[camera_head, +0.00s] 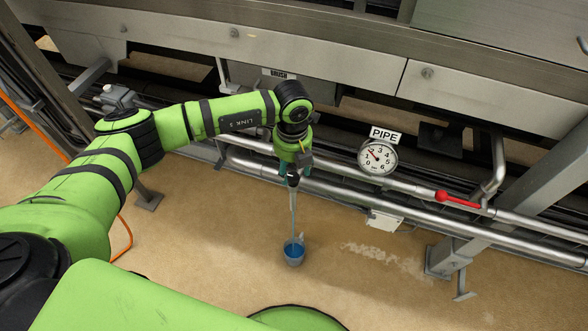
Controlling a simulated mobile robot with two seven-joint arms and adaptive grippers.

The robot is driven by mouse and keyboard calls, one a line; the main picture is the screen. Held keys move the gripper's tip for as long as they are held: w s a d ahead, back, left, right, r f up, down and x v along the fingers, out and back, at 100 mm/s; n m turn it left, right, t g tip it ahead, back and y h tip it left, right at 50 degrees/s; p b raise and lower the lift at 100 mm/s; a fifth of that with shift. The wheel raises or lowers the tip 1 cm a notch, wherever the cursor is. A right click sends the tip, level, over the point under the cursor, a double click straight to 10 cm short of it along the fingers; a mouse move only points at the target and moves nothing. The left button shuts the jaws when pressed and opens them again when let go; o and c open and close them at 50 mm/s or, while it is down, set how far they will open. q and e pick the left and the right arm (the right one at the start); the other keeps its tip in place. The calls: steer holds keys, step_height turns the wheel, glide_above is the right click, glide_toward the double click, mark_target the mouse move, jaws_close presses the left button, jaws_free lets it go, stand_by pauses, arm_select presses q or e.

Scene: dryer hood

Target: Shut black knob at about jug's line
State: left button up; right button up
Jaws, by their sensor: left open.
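A small blue jug (294,254) stands on the tan floor in the middle. A thin pale stream (293,215) falls from the pipe area into it. My left gripper (292,174) points down at the pipes, straight above the jug and stream. Its jaws are open, and its fingers overlap dark parts at the top of the stream. I cannot make out the black knob apart from the gripper there, nor whether they touch. My right gripper is not in view.
Silver pipes (341,193) run across behind the jug. A metal leg (500,200) stands at right. Floor around the jug is clear.

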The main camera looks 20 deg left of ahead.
arm_select(q)
steer(key=shift+w+f, duration=0.1)
steer(key=shift+f, duration=1)
steer(key=shift+c, duration=0.8)
steer(key=c, duration=1)
jaws_close()
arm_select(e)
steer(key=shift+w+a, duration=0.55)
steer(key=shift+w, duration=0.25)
